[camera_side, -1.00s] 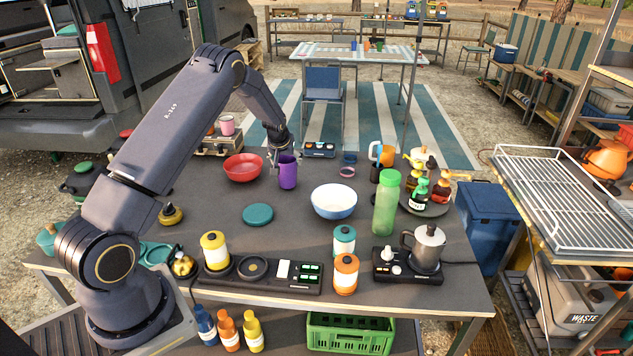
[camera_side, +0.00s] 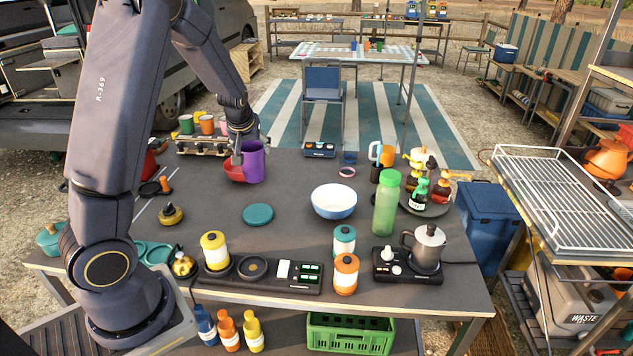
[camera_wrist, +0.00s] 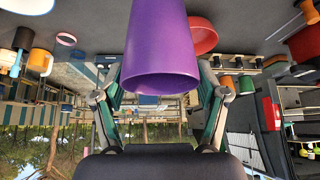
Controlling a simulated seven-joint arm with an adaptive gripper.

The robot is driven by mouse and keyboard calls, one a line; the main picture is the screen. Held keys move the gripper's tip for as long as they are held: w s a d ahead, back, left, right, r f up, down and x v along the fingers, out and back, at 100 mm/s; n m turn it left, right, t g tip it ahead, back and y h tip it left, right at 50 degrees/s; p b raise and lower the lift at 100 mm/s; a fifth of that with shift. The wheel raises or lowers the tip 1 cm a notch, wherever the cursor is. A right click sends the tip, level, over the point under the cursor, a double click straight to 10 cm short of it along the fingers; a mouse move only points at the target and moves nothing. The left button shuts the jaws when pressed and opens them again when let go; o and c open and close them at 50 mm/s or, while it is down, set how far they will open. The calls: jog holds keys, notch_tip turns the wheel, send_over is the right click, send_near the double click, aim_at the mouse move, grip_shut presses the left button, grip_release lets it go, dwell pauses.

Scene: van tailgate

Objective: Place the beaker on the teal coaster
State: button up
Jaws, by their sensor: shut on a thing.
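The purple beaker (camera_side: 252,163) is held by my gripper (camera_side: 239,156) and looks roughly upright, in front of part of the red bowl. In the wrist view the beaker (camera_wrist: 161,45) fills the top middle, between the two fingers of my gripper (camera_wrist: 160,95). The teal coaster (camera_side: 258,214) lies flat and bare on the dark table, nearer the side camera than the beaker and apart from it. The coaster does not show in the wrist view. Whether the beaker's base clears the table is hard to tell.
The red bowl (camera_side: 234,171) is just behind the beaker. A white and blue bowl (camera_side: 334,202) stands right of the coaster, and a tall green bottle (camera_side: 386,205) farther right. A yellow canister (camera_side: 215,251) and control panel (camera_side: 290,274) lie in front. Table around the coaster is clear.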

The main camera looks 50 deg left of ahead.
aim_at(254, 182)
jog(key=shift+s+d+f+n+g+y, duration=0.15)
jog(key=shift+s+d+f+n, duration=0.1)
jog(key=shift+s+f+n, duration=0.25)
jog(key=shift+s+d+f+n+g+y, duration=0.2)
jog(key=shift+s+f+n, duration=0.1)
jog(key=shift+s+f, duration=0.4)
jog(key=f, duration=0.5)
jog(key=w+d+f, duration=0.1)
jog(key=f, duration=0.2)
jog(key=o, duration=1.1)
jog(key=shift+f, duration=0.1)
